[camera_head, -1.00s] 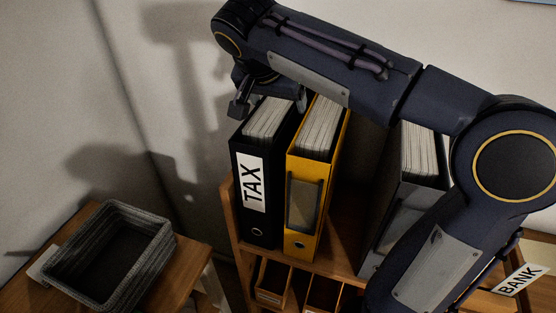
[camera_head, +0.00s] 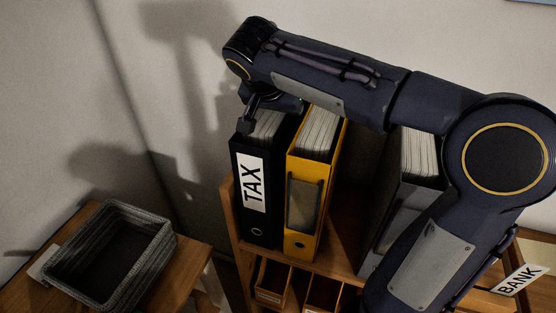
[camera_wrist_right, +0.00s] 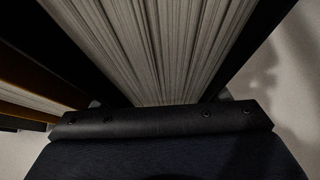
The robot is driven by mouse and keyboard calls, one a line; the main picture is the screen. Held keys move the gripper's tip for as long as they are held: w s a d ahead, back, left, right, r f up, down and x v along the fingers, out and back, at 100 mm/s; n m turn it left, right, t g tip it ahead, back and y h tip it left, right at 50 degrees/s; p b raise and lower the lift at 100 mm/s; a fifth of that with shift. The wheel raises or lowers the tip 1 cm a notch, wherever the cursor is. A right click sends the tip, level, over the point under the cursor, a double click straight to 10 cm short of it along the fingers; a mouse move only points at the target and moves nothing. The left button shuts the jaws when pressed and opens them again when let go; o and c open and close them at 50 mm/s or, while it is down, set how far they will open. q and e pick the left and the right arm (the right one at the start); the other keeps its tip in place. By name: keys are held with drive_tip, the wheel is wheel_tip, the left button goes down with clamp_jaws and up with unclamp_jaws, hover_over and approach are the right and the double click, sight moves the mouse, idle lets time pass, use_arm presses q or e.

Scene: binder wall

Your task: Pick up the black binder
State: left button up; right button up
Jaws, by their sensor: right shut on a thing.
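The black binder (camera_head: 258,222) with a white TAX label stands upright at the left end of the wooden shelf (camera_head: 340,236), close beside the yellow binder (camera_head: 300,242). My right arm reaches across from the right, and my right gripper (camera_head: 268,117) is shut on the top of the black binder. One finger shows at the binder's left top edge; the other is hidden behind the arm. In the right wrist view the black binder's pages (camera_wrist_right: 155,45) fill the middle between its dark covers. My left gripper is out of view.
A grey binder (camera_head: 405,205) stands farther right, partly behind my arm, with a gap between it and the yellow binder. A dark woven basket (camera_head: 132,282) sits on a wooden surface at lower left. A BANK label (camera_head: 519,280) shows at lower right.

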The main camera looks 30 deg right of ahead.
drive_tip(key=c, duration=0.5)
drive_tip(key=shift+r, duration=0.1)
clamp_jaws()
drive_tip(key=shift+r, duration=0.1)
